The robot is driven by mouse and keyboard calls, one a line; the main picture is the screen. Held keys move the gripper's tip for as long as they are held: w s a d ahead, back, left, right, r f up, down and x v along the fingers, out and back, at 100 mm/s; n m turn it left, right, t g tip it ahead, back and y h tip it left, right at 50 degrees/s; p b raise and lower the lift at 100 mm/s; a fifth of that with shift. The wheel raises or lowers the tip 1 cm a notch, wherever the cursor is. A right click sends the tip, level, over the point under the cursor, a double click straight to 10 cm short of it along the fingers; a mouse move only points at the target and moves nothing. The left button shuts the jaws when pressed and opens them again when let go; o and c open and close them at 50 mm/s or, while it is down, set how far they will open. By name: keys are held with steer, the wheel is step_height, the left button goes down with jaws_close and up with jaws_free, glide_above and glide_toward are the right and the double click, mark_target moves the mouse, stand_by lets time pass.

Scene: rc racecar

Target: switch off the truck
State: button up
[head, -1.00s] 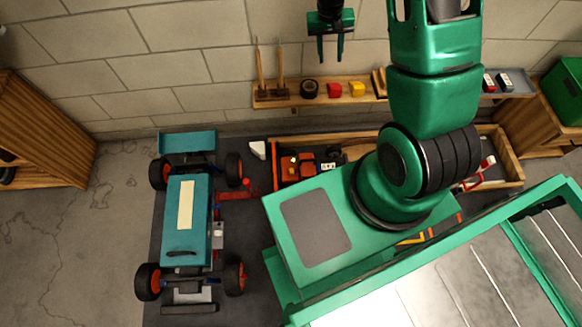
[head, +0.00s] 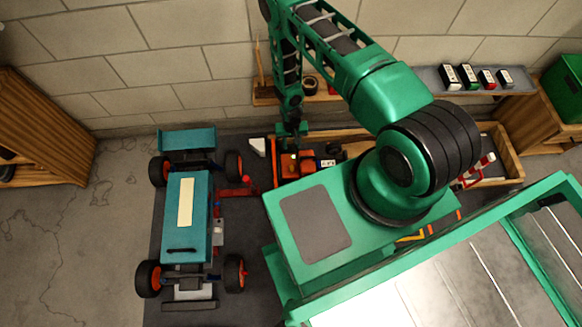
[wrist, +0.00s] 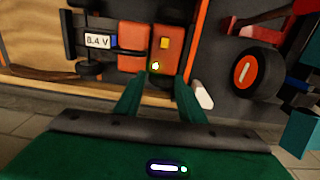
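In the wrist view the orange truck (wrist: 133,48) shows dark wheels, a label reading "8.4 V", a small yellow block (wrist: 164,43) and a lit yellow-green light (wrist: 155,66). My gripper (wrist: 158,82) is open and empty, its two fingers apart and pointing toward the truck's lit end. In the head view my gripper (head: 291,137) hangs over the truck's rear edge and hides part of it. I cannot tell whether it touches.
A large teal racecar (head: 185,221) stands on the dark mat left of the wooden box (head: 507,155). A wall shelf (head: 264,96) is behind my arm. A grey tray (head: 428,80) of small packs is at the back right. A white block (head: 258,146) lies beside the box.

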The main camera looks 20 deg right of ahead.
glide_above(292, 167)
step_height(292, 167, down, 6)
steer(key=r, duration=0.1)
step_height(292, 167, down, 11)
steer(key=shift+a+r, duration=0.1)
steer(key=shift+a, duration=0.05)
